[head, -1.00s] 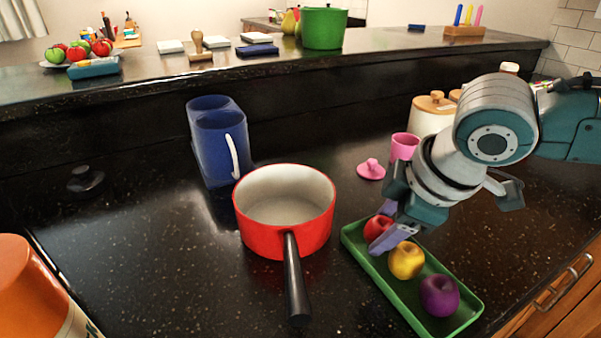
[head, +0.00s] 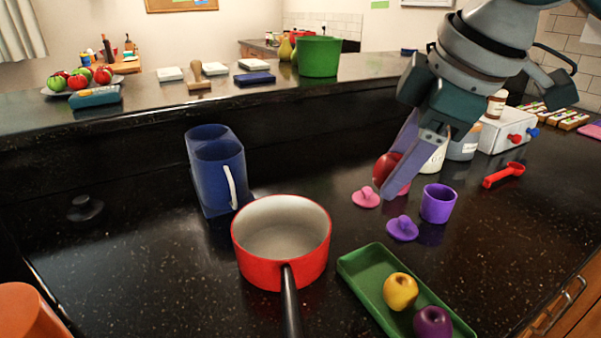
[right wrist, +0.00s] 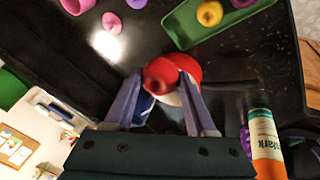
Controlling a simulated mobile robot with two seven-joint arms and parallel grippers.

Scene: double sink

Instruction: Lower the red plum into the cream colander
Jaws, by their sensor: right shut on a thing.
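The red plum (head: 386,167) is held between the fingers of my right gripper (head: 397,166), above the counter and the small pink lid. In the right wrist view the plum (right wrist: 159,77) sits between the two finger tips (right wrist: 160,90). The red and white shape behind it there (right wrist: 186,62) is the red saucepan, partly hidden. I see no cream colander that I can make out in either view. My left gripper is not in view.
A green tray (head: 362,266) holds a yellow (head: 400,291) and a purple fruit (head: 433,322). The red saucepan (head: 262,262) stands left of it. A blue pitcher (head: 218,172), a purple cup (head: 438,204) and lids stand behind. A raised ledge (head: 130,118) runs along the back.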

